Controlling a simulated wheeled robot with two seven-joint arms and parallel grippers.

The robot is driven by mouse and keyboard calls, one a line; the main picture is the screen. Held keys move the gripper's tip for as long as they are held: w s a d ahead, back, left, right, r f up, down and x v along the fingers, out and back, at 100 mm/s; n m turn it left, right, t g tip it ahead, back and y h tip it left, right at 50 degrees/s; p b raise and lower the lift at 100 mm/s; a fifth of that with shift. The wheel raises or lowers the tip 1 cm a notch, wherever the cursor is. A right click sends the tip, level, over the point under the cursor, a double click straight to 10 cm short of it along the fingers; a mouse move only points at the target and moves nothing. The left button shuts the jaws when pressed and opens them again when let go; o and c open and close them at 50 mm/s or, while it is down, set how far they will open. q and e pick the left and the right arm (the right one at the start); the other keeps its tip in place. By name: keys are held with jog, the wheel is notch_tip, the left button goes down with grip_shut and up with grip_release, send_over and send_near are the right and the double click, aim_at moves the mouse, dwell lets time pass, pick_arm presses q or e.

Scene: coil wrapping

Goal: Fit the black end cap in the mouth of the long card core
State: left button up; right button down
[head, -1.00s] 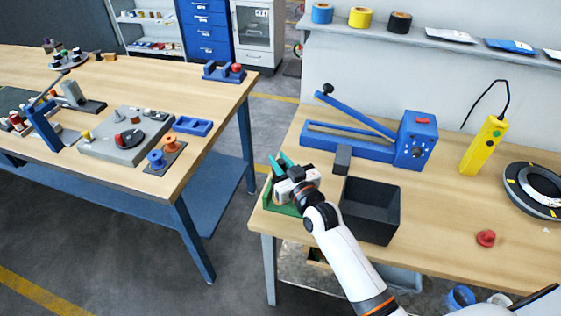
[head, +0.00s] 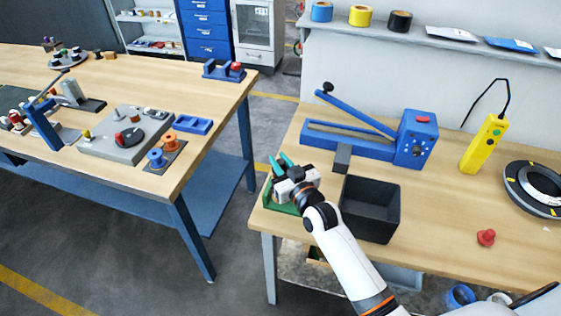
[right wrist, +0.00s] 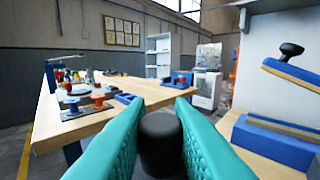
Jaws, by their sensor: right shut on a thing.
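My right gripper (head: 281,163) is over the green holder (head: 272,204) at the left end of the right bench. In the right wrist view its teal fingers (right wrist: 158,112) are shut on a dark, round-topped black piece (right wrist: 160,145), which looks like the black end cap. The piece stands between the two fingers, and its lower end is out of sight. I cannot make out the long card core in either view; the gripper and wrist cover much of the green holder. My left gripper is not in view.
A black open bin (head: 370,209) stands just right of the gripper. Behind is a blue lever tool (head: 360,140) with a small grey block (head: 342,158). A yellow control box (head: 484,143), a red knob (head: 486,237) and a black ring (head: 536,189) are further right.

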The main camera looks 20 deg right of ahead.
jog(key=shift+f+b, duration=0.7)
jog(key=shift+f, duration=0.35)
jog(key=c, duration=1.2)
grip_release()
jog(key=s, duration=0.4)
jog(key=s+d+b, duration=0.1)
jog(key=s, duration=0.3)
jog(key=s+d+b, duration=0.1)
jog(key=s, duration=0.3)
jog(key=shift+d, duration=0.15)
